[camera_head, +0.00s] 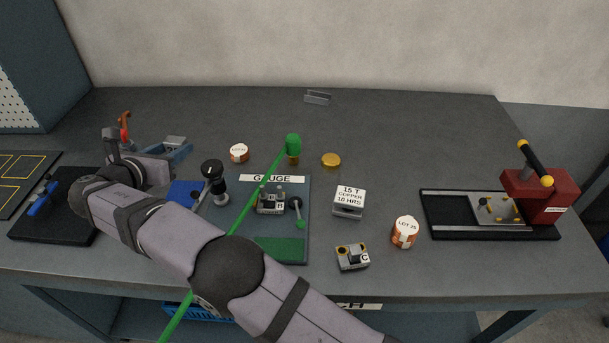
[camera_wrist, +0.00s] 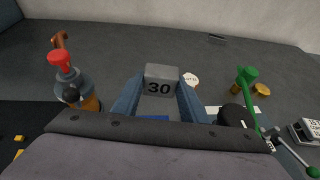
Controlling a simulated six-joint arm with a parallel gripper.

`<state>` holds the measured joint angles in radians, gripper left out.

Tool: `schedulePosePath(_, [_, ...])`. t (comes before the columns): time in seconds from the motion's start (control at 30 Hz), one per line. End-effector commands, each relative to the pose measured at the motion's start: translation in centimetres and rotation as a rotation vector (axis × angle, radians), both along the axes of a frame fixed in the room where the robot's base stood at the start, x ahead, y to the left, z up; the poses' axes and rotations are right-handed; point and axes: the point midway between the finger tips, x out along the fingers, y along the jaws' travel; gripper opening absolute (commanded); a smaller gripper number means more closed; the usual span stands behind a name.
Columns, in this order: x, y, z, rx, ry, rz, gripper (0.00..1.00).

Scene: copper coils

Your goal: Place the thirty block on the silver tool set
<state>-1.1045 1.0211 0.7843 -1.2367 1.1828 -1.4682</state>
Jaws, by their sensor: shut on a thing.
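The thirty block (camera_wrist: 160,78) is a grey block marked 30. In the wrist view it sits between the two blue fingers of my gripper (camera_wrist: 158,92), which is shut on it. In the head view my gripper (camera_head: 178,152) is at the left of the table, with the grey block (camera_head: 175,142) at its fingertips, apparently above the table. I cannot tell for sure which thing is the silver tool set. A silver plate with brass pins (camera_head: 495,208) sits on a black rail fixture at the right.
A gauge board (camera_head: 300,245) with a green-tipped lever stands mid-table. A 15 T copper label block (camera_head: 349,200), a block marked C (camera_head: 352,256) and a Lot 26 coil (camera_head: 404,232) lie right of it. A red housing (camera_head: 543,195) stands at far right. The table's back is mostly clear.

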Motion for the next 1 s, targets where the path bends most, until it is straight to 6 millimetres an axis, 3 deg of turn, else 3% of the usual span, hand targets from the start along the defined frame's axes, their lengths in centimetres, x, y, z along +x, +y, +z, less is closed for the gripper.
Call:
schedulePosePath(0.37, [5.3, -6.0, 7.9, 0.005, -0.006, -0.117, 0.00])
schedulePosePath(0.6, [8.4, -12.4, 12.6, -0.001, -0.004, -0.214, 0.00])
schedulePosePath(0.8, [9.4, -18.2, 13.5, -0.004, -0.003, -0.296, 0.00])
schedulePosePath(1.0, [8.6, -24.2, 12.6, -0.004, -0.002, -0.395, 0.00])
